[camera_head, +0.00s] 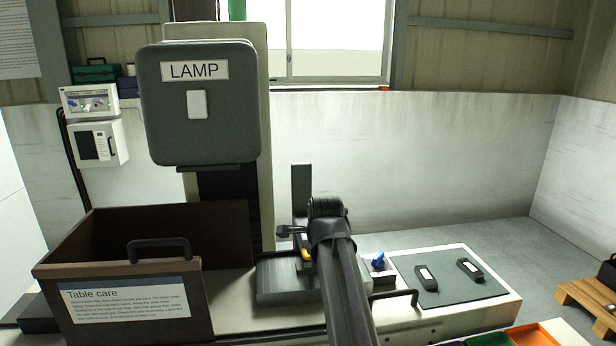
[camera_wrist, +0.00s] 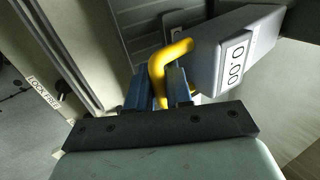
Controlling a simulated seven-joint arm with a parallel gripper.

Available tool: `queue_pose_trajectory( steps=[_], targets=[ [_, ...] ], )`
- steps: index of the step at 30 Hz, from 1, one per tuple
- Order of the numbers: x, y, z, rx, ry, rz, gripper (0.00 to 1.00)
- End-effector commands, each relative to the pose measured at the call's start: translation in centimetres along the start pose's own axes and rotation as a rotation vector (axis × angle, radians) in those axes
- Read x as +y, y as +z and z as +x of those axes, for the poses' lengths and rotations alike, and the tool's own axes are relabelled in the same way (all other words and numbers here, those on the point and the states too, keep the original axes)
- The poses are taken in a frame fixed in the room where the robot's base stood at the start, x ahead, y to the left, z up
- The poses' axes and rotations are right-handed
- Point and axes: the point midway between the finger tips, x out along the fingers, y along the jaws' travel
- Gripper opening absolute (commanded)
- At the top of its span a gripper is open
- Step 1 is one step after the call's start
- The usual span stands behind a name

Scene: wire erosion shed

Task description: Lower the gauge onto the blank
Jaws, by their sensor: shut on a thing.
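The gauge (camera_wrist: 222,52) is a grey block with a display reading 0.00 and a bent yellow handle (camera_wrist: 170,55), in the wrist view. My gripper (camera_wrist: 162,88) has two blue fingers, shut on the yellow handle. The gauge is tilted in that picture. In the head view my arm covers most of my gripper and the gauge; a bit of yellow (camera_head: 306,254) shows beside the arm, above a grey ribbed block (camera_head: 285,282). I cannot tell which surface is the blank, nor whether the gauge touches anything.
A brown open tank (camera_head: 125,308) with a handle stands left, below the LAMP head (camera_head: 200,105). Right of my arm are a blue knob-like thing (camera_head: 378,260) and a dark mat (camera_head: 455,293) with two black labelled pieces. A pallet (camera_head: 590,300) stands far right.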

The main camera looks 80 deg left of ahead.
Motion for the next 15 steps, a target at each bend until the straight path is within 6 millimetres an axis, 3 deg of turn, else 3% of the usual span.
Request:
queue_pose_trajectory(
  steps=[15],
  targets=[
    [2.0,0.0,2.8,0.000,0.002,0.002,0.00]
  ],
)
